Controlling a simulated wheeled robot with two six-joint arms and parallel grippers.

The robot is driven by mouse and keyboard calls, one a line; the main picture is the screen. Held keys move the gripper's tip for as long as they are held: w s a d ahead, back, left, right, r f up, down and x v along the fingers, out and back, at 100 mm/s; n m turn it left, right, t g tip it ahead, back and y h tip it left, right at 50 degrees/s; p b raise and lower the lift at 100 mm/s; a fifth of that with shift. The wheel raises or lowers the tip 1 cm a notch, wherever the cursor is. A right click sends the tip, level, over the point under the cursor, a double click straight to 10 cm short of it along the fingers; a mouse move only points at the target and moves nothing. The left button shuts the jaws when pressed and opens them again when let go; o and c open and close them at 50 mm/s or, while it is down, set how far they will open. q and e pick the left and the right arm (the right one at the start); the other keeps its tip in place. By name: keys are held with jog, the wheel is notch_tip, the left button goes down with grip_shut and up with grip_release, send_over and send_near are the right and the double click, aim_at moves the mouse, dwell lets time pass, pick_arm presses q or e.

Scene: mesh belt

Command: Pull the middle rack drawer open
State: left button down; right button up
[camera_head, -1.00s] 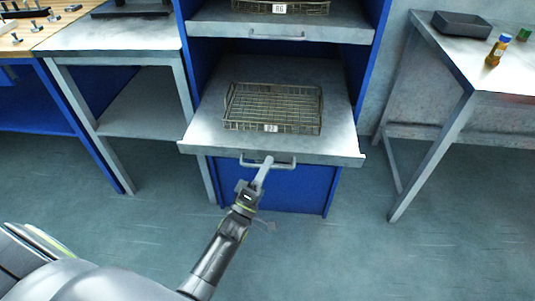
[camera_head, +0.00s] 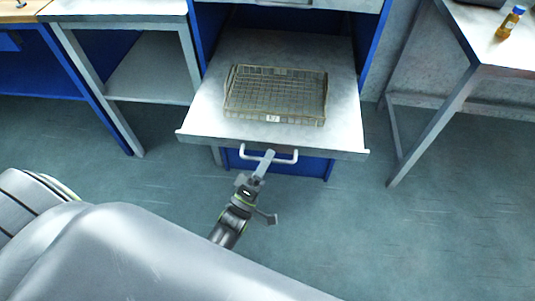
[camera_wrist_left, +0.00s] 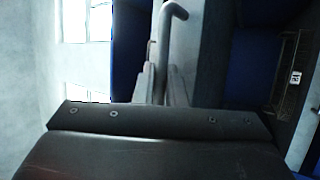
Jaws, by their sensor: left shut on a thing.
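The middle rack drawer (camera_head: 205,120) is a grey metal shelf pulled well out of the blue rack. A wire basket (camera_head: 275,97) with a small white label sits on it. Its pale bar handle (camera_head: 287,159) runs below the front edge. My left gripper (camera_head: 268,157) is shut on this handle near its middle, its arm reaching up from below. In the left wrist view, the handle's bent end (camera_wrist_left: 178,10) shows beyond the fingers (camera_wrist_left: 160,85); the grip itself is partly hidden behind the dark gripper body. My right gripper is out of view.
A grey table (camera_head: 115,10) stands left of the rack, and another table (camera_head: 475,45) with a yellow bottle (camera_head: 509,23) stands right. The upper shelf's edge (camera_head: 290,3) shows at the top. Open floor (camera_head: 400,240) lies in front.

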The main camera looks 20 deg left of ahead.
pick_arm(q)
jog(key=shift+f, duration=0.1)
jog(key=c, duration=1.8)
grip_release()
